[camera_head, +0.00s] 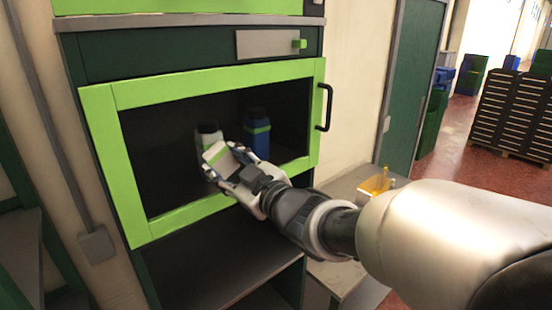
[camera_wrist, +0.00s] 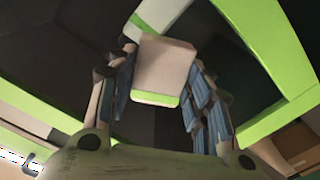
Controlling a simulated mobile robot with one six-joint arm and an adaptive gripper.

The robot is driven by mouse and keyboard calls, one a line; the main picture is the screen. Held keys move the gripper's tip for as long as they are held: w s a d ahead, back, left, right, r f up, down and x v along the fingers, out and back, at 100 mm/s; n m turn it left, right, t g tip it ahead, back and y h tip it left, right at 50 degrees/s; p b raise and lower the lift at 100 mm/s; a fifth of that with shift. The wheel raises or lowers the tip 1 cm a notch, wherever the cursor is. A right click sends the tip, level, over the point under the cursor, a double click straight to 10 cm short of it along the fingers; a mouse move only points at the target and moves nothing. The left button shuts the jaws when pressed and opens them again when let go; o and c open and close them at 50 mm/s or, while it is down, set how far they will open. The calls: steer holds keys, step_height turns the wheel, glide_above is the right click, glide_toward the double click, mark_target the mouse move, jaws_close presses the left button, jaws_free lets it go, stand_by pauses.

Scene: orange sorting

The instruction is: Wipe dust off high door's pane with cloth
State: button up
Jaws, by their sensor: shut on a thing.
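The high door (camera_head: 220,87) has a bright green frame around a dark see-through pane (camera_head: 160,130) and a black handle (camera_head: 326,107) at its right side. It looks closed. My gripper (camera_head: 232,170) is in front of the lower middle of the pane. It is shut on the cloth (camera_head: 216,153), a pale, flat pad with a green edge. In the wrist view the cloth (camera_wrist: 166,65) sits between my two fingers (camera_wrist: 160,85). I cannot tell whether it touches the pane. No dust can be made out on the pane.
A dark open shelf (camera_head: 215,270) lies below the door.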

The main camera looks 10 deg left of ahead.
steer(key=shift+w, duration=0.1)
steer(key=w+d, duration=0.2)
steer(key=w, duration=0.1)
steer(key=shift+d+p, duration=0.25)
steer(key=shift+p, duration=0.05)
steer(key=shift+s+a+b, duration=1.2)
steer(key=shift+s+a, duration=0.15)
steer(key=shift+s, duration=0.2)
steer(key=shift+r, duration=0.1)
steer(key=shift+d, duration=0.1)
steer(key=shift+v, duration=2.8)
